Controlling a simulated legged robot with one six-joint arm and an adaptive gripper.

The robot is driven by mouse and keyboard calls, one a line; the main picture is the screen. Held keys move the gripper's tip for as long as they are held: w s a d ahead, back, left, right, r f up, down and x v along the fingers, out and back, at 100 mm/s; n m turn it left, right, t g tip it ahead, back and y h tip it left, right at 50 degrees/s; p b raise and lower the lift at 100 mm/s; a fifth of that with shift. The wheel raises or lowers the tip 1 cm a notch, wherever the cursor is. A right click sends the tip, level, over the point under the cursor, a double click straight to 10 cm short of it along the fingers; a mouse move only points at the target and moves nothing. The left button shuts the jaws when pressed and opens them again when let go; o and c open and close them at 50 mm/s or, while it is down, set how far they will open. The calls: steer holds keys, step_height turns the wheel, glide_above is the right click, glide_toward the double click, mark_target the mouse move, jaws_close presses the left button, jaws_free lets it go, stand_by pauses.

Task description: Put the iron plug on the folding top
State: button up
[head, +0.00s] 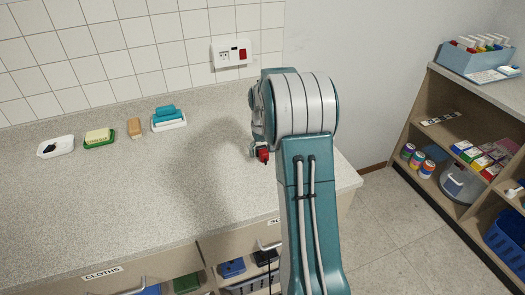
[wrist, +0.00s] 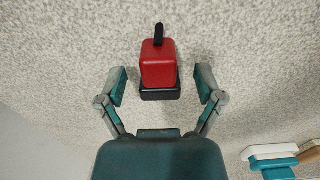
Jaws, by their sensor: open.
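The red plug (wrist: 159,65), with a black base and a short black stub, is between my gripper's fingers in the wrist view. It also shows as a small red block (head: 263,156) beside my arm in the head view. My gripper (wrist: 162,87) is open, with one finger on each side of the plug and visible gaps to it. I cannot tell whether the plug rests on the surface. Below is the speckled grey counter (head: 110,200); no label shows which surface is the folding top.
A soap dish (head: 56,147), a green dish with a yellow block (head: 99,138), a brown block (head: 134,127) and a white dish with a teal item (head: 168,119) line the counter's back. A wall socket (head: 233,53) is above. Loaded shelves (head: 440,130) stand right. The counter's front left is clear.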

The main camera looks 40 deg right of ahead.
mark_target(262, 149)
steer(key=shift+r, duration=0.1)
step_height(262, 149, up, 11)
steer(key=s+a+r+t, duration=0.1)
steer(key=s+a+r, duration=0.3)
steer(key=a+r, duration=0.25)
steer(key=s+a+n+t, duration=0.2)
steer(key=s+a+t, duration=0.2)
steer(key=s+a, duration=1.4)
steer(key=s, duration=0.3)
steer(key=shift+s+f+n+t, duration=0.15)
steer(key=shift+s+n+t, duration=0.15)
steer(key=shift+s+n, duration=0.1)
